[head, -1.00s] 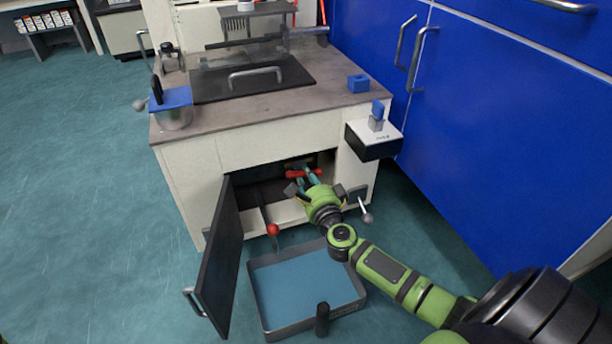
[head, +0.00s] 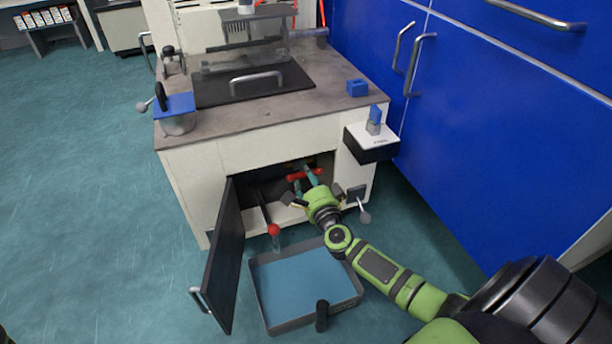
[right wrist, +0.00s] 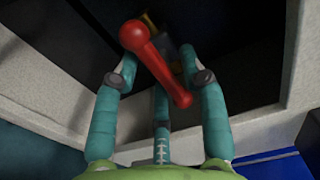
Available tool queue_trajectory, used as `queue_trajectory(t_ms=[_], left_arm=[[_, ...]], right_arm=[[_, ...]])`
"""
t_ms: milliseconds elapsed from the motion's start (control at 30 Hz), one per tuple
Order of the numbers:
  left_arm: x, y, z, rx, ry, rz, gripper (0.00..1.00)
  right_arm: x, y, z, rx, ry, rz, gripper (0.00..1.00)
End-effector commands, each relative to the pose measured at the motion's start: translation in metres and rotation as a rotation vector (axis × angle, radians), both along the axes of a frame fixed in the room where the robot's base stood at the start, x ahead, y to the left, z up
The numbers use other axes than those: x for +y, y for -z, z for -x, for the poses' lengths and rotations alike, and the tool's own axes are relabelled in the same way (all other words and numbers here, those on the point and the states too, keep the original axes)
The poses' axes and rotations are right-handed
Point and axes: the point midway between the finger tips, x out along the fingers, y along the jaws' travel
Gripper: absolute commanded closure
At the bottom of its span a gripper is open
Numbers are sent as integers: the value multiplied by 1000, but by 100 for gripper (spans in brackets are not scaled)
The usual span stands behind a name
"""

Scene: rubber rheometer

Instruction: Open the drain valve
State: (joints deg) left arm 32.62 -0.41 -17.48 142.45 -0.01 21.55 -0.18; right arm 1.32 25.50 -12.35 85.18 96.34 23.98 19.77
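The drain valve's red handle (head: 298,177) sits inside the open lower compartment of the machine cabinet. In the right wrist view the red handle (right wrist: 158,62) runs slantwise from a round knob at upper left to its lower right end, with a yellowish part behind it. My right gripper (head: 304,184) reaches into the compartment. Its teal fingers (right wrist: 157,80) are spread apart around the handle; the right finger is close to it, and I cannot tell if it touches. My left gripper is out of view.
The black compartment door (head: 221,262) stands open at left. A grey tray with a blue inside (head: 303,285) lies on the floor in front. A red-knobbed lever (head: 273,230) sticks out beside my arm. A white-topped box (head: 373,138) juts out at right.

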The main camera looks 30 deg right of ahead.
Motion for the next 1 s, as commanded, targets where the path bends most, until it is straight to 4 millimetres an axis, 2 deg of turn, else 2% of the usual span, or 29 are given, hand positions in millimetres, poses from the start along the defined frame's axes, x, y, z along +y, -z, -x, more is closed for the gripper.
queue_trajectory(t_ms=[233,367,467,800,1000], left_arm=[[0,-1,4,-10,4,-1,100],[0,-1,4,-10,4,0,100],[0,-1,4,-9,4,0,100],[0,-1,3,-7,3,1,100],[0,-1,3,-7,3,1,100]], right_arm=[[0,0,1,0,0,-2,56],[2,1,9,1,-1,-2,56],[6,1,24,2,-2,-5,56],[22,1,91,2,-1,-4,56],[27,0,113,1,0,-1,56]])
